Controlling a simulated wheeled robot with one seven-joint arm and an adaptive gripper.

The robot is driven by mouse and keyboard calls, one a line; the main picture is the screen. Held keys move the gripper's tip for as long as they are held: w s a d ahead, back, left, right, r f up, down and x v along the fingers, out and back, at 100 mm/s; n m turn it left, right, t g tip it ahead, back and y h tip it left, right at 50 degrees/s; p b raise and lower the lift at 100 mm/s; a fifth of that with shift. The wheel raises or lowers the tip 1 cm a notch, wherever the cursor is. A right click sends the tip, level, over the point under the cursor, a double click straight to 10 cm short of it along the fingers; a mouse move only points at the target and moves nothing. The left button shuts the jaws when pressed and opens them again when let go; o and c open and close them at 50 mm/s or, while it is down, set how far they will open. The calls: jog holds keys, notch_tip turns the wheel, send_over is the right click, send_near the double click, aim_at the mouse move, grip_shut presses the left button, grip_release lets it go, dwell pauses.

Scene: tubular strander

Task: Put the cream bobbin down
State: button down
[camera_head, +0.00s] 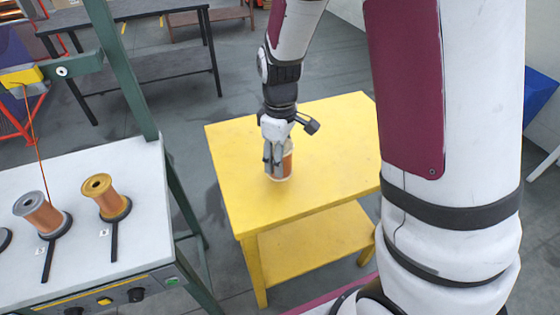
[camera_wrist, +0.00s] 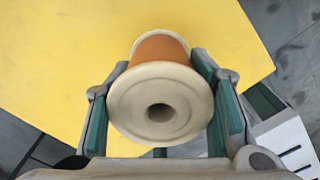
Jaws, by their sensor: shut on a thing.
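The cream bobbin (camera_head: 287,166) has cream flanges and an orange-brown winding. It is upright at the yellow table (camera_head: 320,130), near the middle of the top. In the wrist view the bobbin (camera_wrist: 160,105) sits between the green-padded fingers, its round flange with a centre hole facing the camera. My gripper (camera_head: 276,160) points down and is shut on it; the fingers also show in the wrist view (camera_wrist: 162,110). The bobbin's base looks at or very close to the table top; I cannot tell whether it touches.
On the left, a white machine bench (camera_head: 100,235) carries a grey-flanged bobbin (camera_head: 42,214) and a gold-flanged bobbin (camera_head: 105,197) on dark holders. A green post (camera_head: 122,75) rises at its edge. The yellow table top is otherwise clear. A dark table (camera_head: 150,60) stands behind.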

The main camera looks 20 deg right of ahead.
jog(key=shift+w+d, duration=0.35)
jog(key=shift+w, duration=0.2)
jog(key=shift+f, duration=1.8)
jog(key=shift+f, duration=0.15)
jog(key=c, duration=0.8)
grip_release()
jog(key=shift+o, duration=0.2)
